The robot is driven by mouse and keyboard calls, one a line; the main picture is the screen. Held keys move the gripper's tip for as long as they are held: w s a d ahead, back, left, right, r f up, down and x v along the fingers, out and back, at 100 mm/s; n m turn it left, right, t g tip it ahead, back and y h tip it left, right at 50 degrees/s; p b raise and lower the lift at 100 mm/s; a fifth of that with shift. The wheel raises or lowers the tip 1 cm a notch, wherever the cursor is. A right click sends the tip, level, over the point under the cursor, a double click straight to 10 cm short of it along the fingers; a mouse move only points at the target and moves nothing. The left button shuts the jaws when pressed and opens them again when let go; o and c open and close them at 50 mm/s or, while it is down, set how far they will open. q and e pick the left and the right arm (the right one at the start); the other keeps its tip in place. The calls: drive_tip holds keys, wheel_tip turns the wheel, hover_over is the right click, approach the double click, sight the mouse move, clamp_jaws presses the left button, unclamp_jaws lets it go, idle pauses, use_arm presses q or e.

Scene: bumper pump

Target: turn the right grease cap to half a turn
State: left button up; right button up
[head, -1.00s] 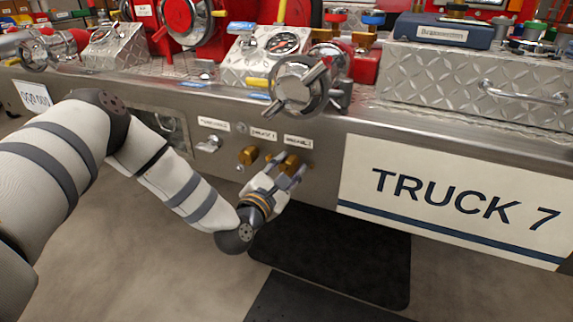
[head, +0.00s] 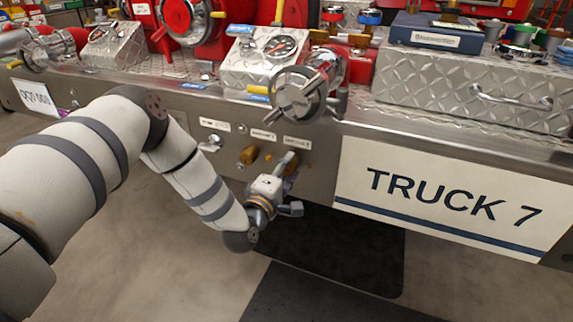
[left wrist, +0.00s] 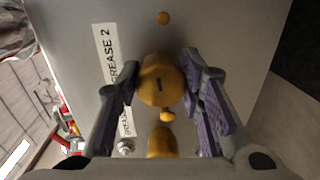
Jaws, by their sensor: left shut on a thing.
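The right grease cap (left wrist: 158,80) is a round brass knob with a short dark mark on its face, beside a white "GREASE 2" label (left wrist: 108,65). My left gripper (left wrist: 160,75) has one purple-padded finger on each side of the cap and is shut on it. In the head view the gripper (head: 287,168) is at the truck's front panel, below the right label, and mostly hides this cap. The label runs steeply in the left wrist view, so the gripper is rolled relative to the panel. My right gripper is not in view.
The other grease cap (head: 249,155) is just left of my gripper; a brass knob (left wrist: 162,142) shows low in the wrist view. A large metal valve (head: 300,95) overhangs above. The TRUCK 7 plate (head: 450,200) is to the right. The floor below is open, with a black mat (head: 350,255).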

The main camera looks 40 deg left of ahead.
use_arm(q)
drive_tip(key=m+p, duration=0.1)
drive_tip(key=m, duration=0.3)
drive_tip(key=shift+m+p, duration=0.3)
drive_tip(key=shift+p, duration=0.05)
drive_tip(key=m+p, duration=0.1)
drive_tip(key=m, duration=0.4)
drive_tip(key=shift+p, duration=0.4)
drive_tip(key=m+p, duration=0.1)
drive_tip(key=m, duration=0.3)
drive_tip(key=shift+m, duration=0.4)
drive_tip(key=shift+a+f+m+y+p, duration=0.1)
drive_tip(key=shift+m+y+p, duration=0.1)
drive_tip(key=shift+m, duration=0.95)
drive_tip(key=shift+a+m+y+p, duration=0.1)
drive_tip(key=shift+m+p, duration=0.1)
drive_tip(key=shift+m, duration=0.95)
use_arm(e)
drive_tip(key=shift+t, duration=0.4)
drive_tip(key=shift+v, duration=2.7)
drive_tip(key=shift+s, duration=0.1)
use_arm(q)
drive_tip(key=o, duration=1.2)
drive_tip(key=shift+s+d, duration=0.1)
